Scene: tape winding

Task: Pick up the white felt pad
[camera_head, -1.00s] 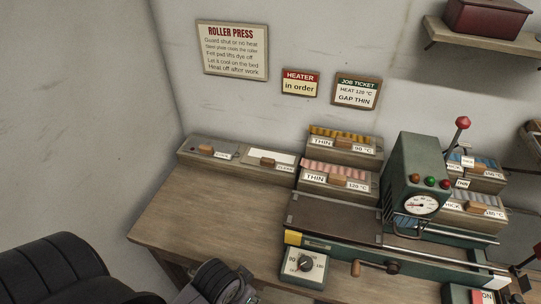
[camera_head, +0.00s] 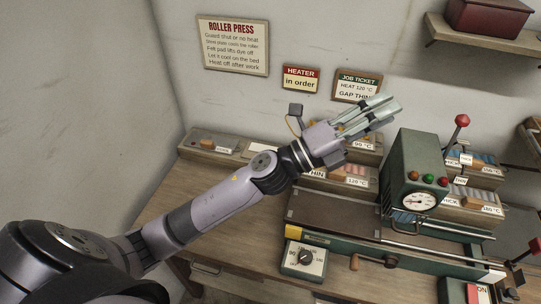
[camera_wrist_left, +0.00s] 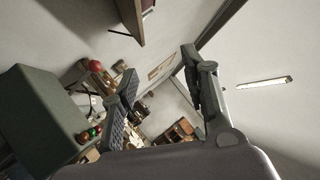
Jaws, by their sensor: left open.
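My left gripper (camera_head: 384,114) is open and empty, raised in front of the back wall and above the bins. In the left wrist view its two fingers (camera_wrist_left: 160,70) stand apart with nothing between them. A white flat surface (camera_head: 256,149), possibly the felt pad, shows in the second low tray (camera_head: 226,153) at the back left of the bench. My wrist hides most of it. The gripper is above and to the right of it, not touching. My right gripper is not in view.
The green roller press (camera_head: 408,160) stands right of centre, with a red-knobbed lever (camera_head: 462,120). Labelled bins (camera_head: 350,183) stand behind its bed. A shelf (camera_head: 490,38) with a red box (camera_head: 487,17) hangs at upper right. The bench's left part (camera_head: 185,190) is clear.

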